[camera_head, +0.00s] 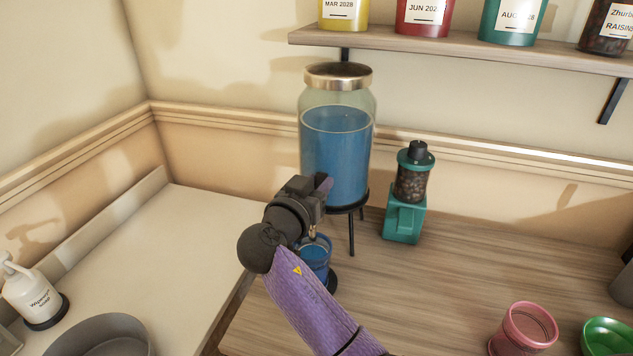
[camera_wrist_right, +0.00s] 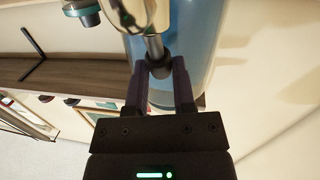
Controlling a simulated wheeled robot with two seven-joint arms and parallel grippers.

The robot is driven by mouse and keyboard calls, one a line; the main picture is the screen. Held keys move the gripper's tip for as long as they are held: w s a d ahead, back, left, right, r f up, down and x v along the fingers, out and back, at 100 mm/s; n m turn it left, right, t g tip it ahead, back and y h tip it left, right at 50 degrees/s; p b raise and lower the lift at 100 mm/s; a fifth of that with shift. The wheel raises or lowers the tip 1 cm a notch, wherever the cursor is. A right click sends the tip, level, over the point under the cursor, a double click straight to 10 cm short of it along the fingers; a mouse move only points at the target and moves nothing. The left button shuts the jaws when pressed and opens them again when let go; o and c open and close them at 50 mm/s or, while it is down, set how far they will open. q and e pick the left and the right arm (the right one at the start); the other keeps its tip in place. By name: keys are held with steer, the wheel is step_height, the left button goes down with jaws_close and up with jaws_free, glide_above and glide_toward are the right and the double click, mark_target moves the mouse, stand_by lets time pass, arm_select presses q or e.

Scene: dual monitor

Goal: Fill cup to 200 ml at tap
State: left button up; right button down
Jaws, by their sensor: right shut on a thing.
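A large glass dispenser jar (camera_head: 337,150) with a copper lid holds blue liquid and stands on a dark stand. A blue cup (camera_head: 315,252) stands below the tap area on a dark round base; my right arm partly covers it, and I cannot read its level. My right gripper (camera_head: 321,186) is at the lower front of the jar. In the right wrist view its fingers (camera_wrist_right: 160,75) are shut on the dark tap knob (camera_wrist_right: 159,67), with a metal stem beside it. The blue jar also shows behind (camera_wrist_right: 202,45). My left gripper is not in view.
A teal grinder (camera_head: 405,215) with dark contents stands right of the jar. A pink cup (camera_head: 524,328) and a green bowl (camera_head: 607,337) are at the lower right. A soap bottle (camera_head: 30,292) stands at the left. A shelf (camera_head: 450,47) with jars hangs above. The wooden counter's middle is clear.

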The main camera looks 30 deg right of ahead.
steer(key=shift+w+d+r+y+p, duration=0.1)
steer(key=shift+r+y+p, duration=0.1)
steer(key=shift+y+p, duration=0.2)
steer(key=shift+f+g, duration=0.25)
steer(key=shift+g, duration=0.05)
steer(key=c, duration=0.9)
jaws_free()
steer(key=o, duration=0.5)
steer(key=shift+c, duration=0.2)
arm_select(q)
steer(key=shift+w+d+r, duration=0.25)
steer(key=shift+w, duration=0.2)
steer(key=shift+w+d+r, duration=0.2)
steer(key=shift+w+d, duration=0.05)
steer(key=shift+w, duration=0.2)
